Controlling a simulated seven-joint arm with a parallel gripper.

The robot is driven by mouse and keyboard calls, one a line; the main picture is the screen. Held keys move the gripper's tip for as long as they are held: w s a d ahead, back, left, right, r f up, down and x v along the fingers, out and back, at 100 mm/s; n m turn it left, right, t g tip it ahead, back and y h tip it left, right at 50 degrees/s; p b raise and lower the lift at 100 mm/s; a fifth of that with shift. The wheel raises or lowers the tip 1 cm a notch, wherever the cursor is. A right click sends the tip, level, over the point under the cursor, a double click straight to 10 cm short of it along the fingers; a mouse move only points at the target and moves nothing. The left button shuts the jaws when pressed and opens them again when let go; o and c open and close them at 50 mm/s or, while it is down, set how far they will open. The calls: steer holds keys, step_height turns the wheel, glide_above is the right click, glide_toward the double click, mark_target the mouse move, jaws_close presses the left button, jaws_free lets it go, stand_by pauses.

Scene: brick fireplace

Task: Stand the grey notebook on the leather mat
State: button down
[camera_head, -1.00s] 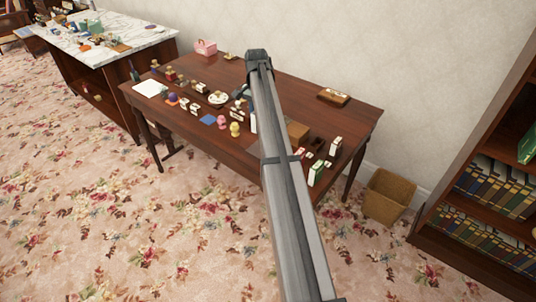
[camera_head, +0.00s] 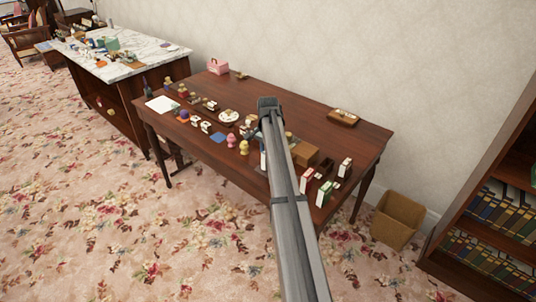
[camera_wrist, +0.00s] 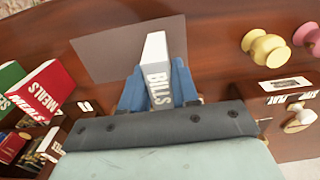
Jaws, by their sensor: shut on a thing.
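The grey notebook (camera_wrist: 158,70) is in the wrist view, with a pale edge and the word BILLS along its spine. My gripper (camera_wrist: 158,95) is shut on it, with a blue finger on either side. The leather mat seems to be the flat taupe rectangle (camera_wrist: 105,45) on the table, beyond and left of the notebook. The notebook overlaps the mat's near right part in the picture; I cannot tell whether they touch. In the head view my arm hides the gripper and most of this spot.
A red book marked MEALS (camera_wrist: 45,95) and a green book (camera_wrist: 12,75) stand left of the gripper. Yellow (camera_wrist: 268,48) and pink (camera_wrist: 306,35) knobbed pieces are at the right. A brown box (camera_head: 303,153) is right of my arm on the wooden table (camera_head: 300,112).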

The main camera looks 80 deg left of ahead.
steer(key=shift+f, duration=0.3)
steer(key=shift+f, duration=0.1)
steer(key=c, duration=0.8)
jaws_free()
steer(key=shift+c, duration=0.2)
step_height(320, 180, up, 12)
